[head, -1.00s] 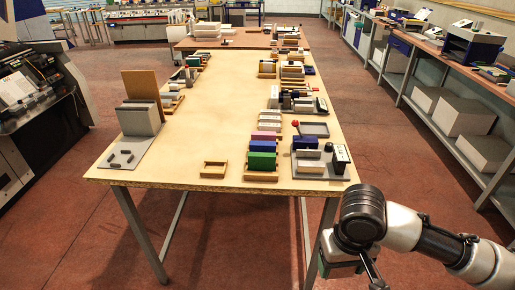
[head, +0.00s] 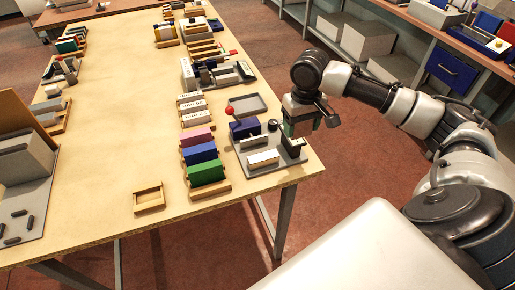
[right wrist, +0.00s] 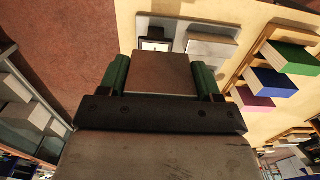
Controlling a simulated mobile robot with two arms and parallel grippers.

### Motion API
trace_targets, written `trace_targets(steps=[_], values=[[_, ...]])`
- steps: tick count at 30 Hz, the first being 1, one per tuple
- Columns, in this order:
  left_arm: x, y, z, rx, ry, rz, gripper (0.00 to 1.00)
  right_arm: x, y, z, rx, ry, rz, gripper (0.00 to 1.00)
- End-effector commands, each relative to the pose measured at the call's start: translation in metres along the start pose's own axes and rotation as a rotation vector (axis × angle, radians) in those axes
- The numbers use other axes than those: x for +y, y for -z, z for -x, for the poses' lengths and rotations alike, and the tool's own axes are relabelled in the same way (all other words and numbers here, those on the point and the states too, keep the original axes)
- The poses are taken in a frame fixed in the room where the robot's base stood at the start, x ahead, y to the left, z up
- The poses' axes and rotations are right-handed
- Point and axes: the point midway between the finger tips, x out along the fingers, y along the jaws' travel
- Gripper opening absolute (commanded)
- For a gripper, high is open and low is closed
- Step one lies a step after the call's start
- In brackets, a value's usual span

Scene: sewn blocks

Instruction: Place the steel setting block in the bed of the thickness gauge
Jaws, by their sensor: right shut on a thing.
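My right gripper (head: 291,129) hangs beside the right edge of the table, close to the thickness gauge. In the right wrist view its green fingers (right wrist: 162,80) are shut on the steel setting block (right wrist: 162,70), a plain block that looks brownish there. In the head view the block is mostly hidden by the gripper. The thickness gauge (head: 240,170) is a grey base at the table's front right corner, with a blue block, a white block and a dark upright part on it. Part of it shows in the right wrist view (right wrist: 203,47), with a white dial face. My left gripper is not in view.
Green, blue and pink blocks (head: 206,172) stand in a wooden rack left of the gauge. A small empty wooden tray (head: 149,198) is at the front. The table's middle (head: 120,120) is clear.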

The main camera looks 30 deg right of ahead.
Motion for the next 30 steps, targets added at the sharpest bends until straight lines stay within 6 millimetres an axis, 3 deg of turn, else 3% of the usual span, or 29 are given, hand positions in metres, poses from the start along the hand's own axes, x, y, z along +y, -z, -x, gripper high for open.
trace_targets(steps=[3, 7, 12, 18, 23, 30], values=[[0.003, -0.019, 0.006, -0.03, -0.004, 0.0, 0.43, -0.002, 0.009, -0.001, 0.005, 0.006, -0.005, 0.2], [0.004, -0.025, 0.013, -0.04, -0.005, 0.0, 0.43, -0.025, 0.023, -0.016, 0.003, 0.008, -0.003, 0.2], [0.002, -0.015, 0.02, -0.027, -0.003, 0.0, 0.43, -0.058, 0.044, -0.038, 0.004, 0.006, -0.003, 0.2], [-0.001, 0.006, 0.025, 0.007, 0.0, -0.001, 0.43, -0.084, 0.062, -0.059, 0.005, 0.003, -0.006, 0.2], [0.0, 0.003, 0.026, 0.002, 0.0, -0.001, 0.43, -0.091, 0.067, -0.067, 0.005, 0.001, -0.005, 0.2], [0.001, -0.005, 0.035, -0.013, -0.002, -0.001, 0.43, -0.09, 0.066, -0.099, 0.002, -0.001, -0.006, 0.2]])
